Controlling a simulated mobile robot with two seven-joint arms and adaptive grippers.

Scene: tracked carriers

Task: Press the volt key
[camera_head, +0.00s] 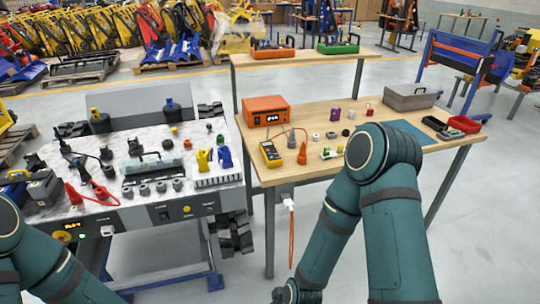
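A yellow multimeter (270,153) with a dark screen lies on the left front part of the wooden table (325,112). Its keys are too small to read, so I cannot tell which is the volt key. An orange box with a lit display (266,111) stands behind it. My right arm bends over the table's front edge and runs down to the bottom of the picture.
The left bench top carries red clamps (75,194), a grey rack and several small parts. Small blocks, a blue mat (408,132) and a grey bin (408,98) lie on the table. An orange cable (291,235) hangs from its front edge.

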